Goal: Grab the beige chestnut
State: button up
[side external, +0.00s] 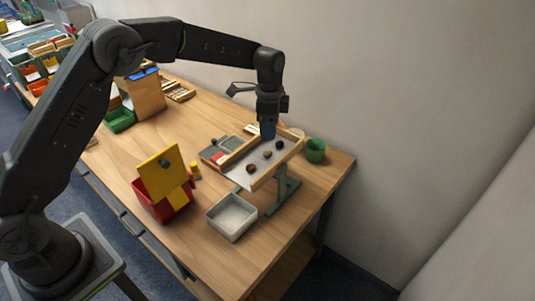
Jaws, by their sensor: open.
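A raised tray (234,174) with wooden side rails and a pale bed stands on a green stand near the table's right end. Three small chestnuts lie on it in a slanting row. The nearest is reddish brown (251,168), and the farthest looks dark (279,144). The middle chestnut (267,154) looks the palest, so it may be the beige one; its colour is hard to tell at this size. My gripper (268,135) points down over the far part of the tray, just beyond the middle chestnut. It is open, and no chestnut shows between its fingers.
A white bin (232,217) stands in front of the tray, and a green cup (315,150) stands right of it. A red box (160,203) with a yellow panel (158,172) is to the left. A grey tray (214,150) lies behind. Bare table lies between the boxes.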

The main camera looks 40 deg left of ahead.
aim_at(268, 152)
jog(key=f, duration=0.8)
jog(key=shift+s, duration=0.35)
jog(key=shift+c, duration=0.5)
jog(key=c, duration=0.9)
